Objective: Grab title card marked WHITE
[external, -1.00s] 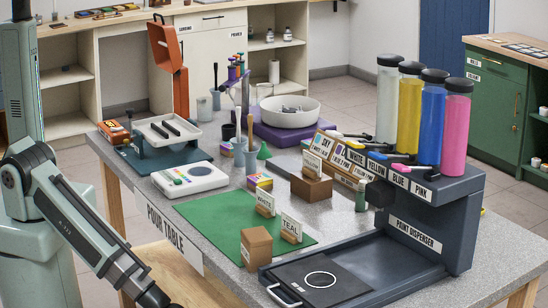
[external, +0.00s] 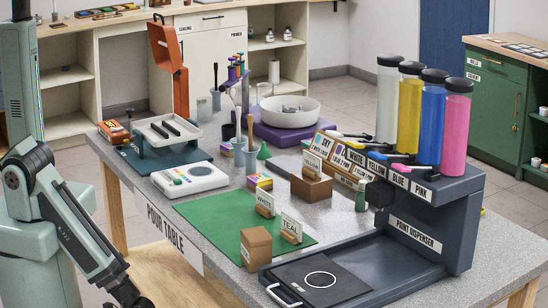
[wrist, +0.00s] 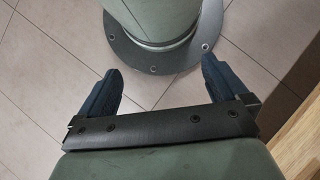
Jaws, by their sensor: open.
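The title card marked WHITE (external: 265,200) stands upright in a small wooden holder on the green mat (external: 207,215) in the external view. A card marked TEAL (external: 291,227) stands close to its right and nearer the camera. My gripper shows in the wrist view (wrist: 162,88) with its two dark fingers wide apart and nothing between them. It points down at the tiled floor beside my base. In the external view my arm hangs at the lower left, off the table, and its end is partly cut off by the frame's bottom edge.
The paint dispenser (external: 415,235) fills the table's right side. A white device (external: 189,179) lies behind the mat. The mat's left part is clear. The table's edge (wrist: 298,145) shows at right in the wrist view.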

